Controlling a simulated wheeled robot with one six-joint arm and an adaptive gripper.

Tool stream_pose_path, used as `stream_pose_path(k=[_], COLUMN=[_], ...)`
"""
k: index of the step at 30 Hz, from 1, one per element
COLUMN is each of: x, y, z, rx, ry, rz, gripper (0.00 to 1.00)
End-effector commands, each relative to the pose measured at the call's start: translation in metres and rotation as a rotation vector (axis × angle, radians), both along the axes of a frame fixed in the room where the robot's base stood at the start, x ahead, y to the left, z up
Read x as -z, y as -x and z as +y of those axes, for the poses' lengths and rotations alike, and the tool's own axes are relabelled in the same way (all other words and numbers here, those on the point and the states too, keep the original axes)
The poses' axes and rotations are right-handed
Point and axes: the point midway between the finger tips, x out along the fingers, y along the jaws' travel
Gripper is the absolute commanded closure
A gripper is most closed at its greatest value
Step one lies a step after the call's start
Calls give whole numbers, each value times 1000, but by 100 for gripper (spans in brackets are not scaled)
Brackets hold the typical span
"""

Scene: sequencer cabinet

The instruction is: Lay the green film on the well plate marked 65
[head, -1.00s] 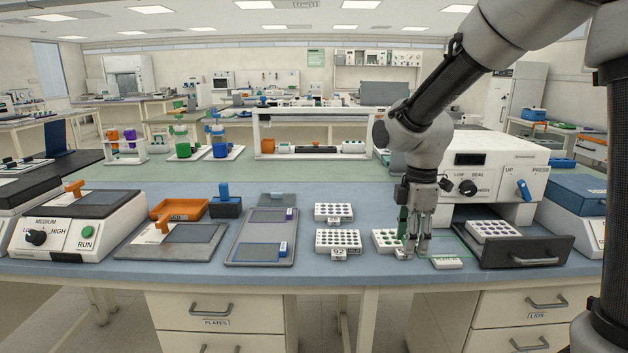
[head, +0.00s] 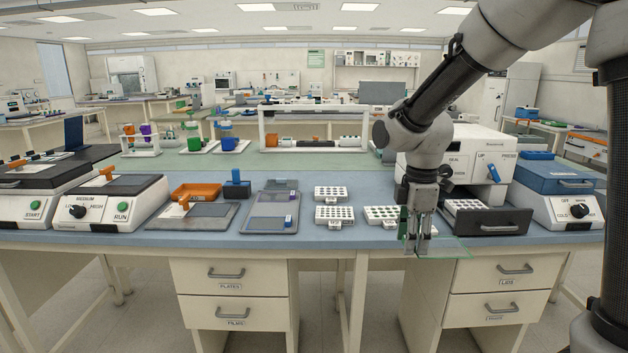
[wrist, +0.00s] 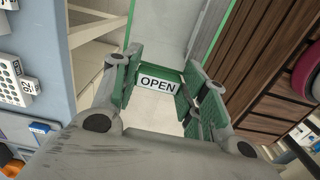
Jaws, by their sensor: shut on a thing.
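My gripper (head: 418,248) is shut on the green film (head: 450,249), a clear sheet with a green edge. The film spreads out level at the bench's front edge, partly past it. White well plates stand on the bench left of my gripper: a back one (head: 331,193), a front one (head: 334,214) and one beside my gripper (head: 382,213).
Another well plate (head: 464,206) sits in the open dark drawer (head: 490,222) of the white sealing machine (head: 500,147), right of my gripper. A grey tray (head: 271,213) and an orange tray (head: 196,191) lie farther left. Bench drawers (head: 230,275) are below the edge.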

Motion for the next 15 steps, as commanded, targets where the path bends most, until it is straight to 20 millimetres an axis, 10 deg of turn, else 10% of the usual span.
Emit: stream_pose_path(k=[15], x=[-6], y=[-19], z=[7], rx=[433], ry=[-1], rz=[-1], gripper=[68])
